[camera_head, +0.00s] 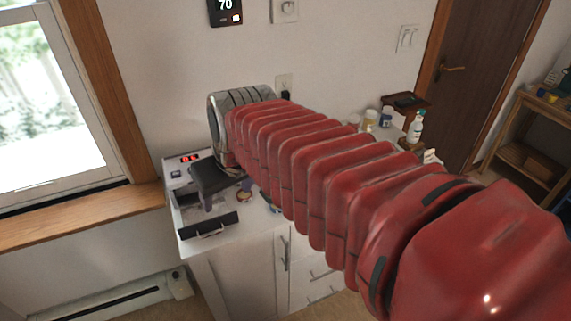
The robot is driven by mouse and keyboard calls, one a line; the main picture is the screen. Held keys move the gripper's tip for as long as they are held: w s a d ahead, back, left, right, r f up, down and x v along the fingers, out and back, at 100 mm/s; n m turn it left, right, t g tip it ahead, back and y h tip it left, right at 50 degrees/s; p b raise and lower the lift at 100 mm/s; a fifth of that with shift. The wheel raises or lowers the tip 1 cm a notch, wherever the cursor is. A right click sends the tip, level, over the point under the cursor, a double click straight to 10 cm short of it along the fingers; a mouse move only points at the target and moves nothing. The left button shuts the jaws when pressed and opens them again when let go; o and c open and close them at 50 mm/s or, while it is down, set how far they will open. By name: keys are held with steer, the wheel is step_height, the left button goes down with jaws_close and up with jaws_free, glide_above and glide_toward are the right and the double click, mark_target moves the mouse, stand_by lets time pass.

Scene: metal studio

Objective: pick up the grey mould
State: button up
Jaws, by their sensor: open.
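I cannot clearly make out the grey mould; my arm covers much of the worktop. My gripper (226,198), dark grey, hangs low over the left part of the white worktop (225,238), with its fingers pointing down and apart. A small brownish round thing (243,197) shows close to the right finger; I cannot tell what it is or whether they touch. I see nothing held between the fingers.
A white appliance (172,172) with a red display stands behind and left of my gripper. A black panel with a handle (208,226) lies in front of it. Jars (371,119) and a bottle (415,128) stand at the worktop's right. A window sill (80,220) is at left.

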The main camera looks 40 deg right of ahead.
steer(key=w+d+f, duration=0.2)
steer(key=w+d, duration=0.2)
steer(key=d, duration=0.6)
steer(key=w+d+f+m, duration=0.1)
steer(key=w+d, duration=0.3)
steer(key=d, duration=0.6)
steer(key=w+d+f+m+g, duration=0.1)
steer(key=w+d, duration=0.3)
steer(key=d, duration=0.5)
steer(key=shift+d+f+h, duration=0.4)
steer(key=shift+f, duration=0.5)
steer(key=shift+w+f, duration=0.1)
steer(key=x, duration=0.8)
steer(key=shift+w+f, duration=0.1)
steer(key=shift+f, duration=0.1)
steer(key=shift+f, duration=0.1)
steer(key=shift+x, duration=2.5)
steer(key=shift+c, duration=0.2)
